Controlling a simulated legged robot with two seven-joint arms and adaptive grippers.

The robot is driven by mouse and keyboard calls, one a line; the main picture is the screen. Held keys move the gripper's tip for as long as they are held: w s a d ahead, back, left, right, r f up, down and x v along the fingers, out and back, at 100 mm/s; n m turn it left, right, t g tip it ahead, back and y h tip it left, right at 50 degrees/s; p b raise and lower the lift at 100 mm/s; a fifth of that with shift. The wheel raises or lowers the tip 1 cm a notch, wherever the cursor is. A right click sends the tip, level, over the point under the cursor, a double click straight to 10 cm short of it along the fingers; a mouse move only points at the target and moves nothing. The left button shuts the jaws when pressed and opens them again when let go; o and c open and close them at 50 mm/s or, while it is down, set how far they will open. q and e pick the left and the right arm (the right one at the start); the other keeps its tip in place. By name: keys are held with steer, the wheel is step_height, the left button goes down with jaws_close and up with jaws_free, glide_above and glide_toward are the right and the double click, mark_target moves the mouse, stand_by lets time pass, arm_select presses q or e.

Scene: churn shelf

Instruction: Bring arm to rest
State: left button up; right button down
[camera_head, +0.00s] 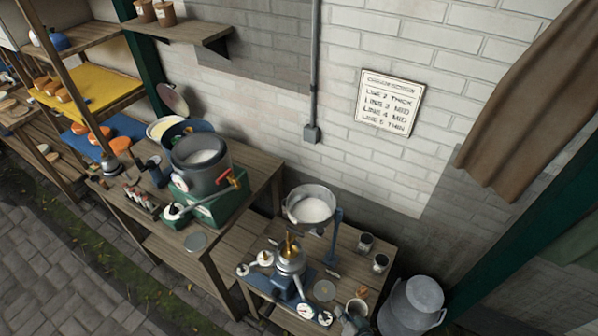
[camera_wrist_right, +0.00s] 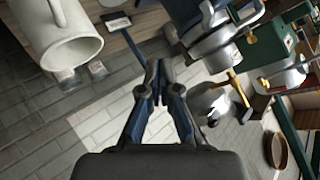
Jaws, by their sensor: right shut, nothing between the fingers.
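A large pale cylindrical vessel (camera_wrist_right: 75,50) shows at the upper left there, apart from the fingers. My left gripper shows in neither view.
The lower table holds a separator (camera_head: 290,262), a bowl of white liquid (camera_head: 311,208) and dark cups (camera_head: 380,262). A metal milk can (camera_head: 412,304) stands at its right. A grey vat (camera_head: 201,160) stands on the left bench. A sign (camera_head: 389,102) hangs on the brick wall.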

steer(key=s+d+r+n+g+h, duration=0.2)
steer(key=s+d+g, duration=0.1)
steer(key=s, duration=0.3)
steer(key=s+d+r+n+g+h, duration=0.2)
steer(key=s+d+r+g+h, duration=0.15)
steer(key=s, duration=0.25)
steer(key=s+f+g, duration=0.2)
steer(key=s+f, duration=0.1)
steer(key=f, duration=2.5)
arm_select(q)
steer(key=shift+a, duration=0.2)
arm_select(e)
steer(key=s+d+f+g, duration=0.1)
steer(key=s+d+f, duration=0.2)
steer(key=s+f, duration=1.2)
steer(key=shift+s+n+y, duration=0.35)
steer(key=shift+s+n, duration=0.05)
steer(key=shift+s, duration=0.75)
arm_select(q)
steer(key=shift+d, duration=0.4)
arm_select(e)
steer(key=shift+d+f, duration=0.1)
steer(key=shift+d, duration=0.05)
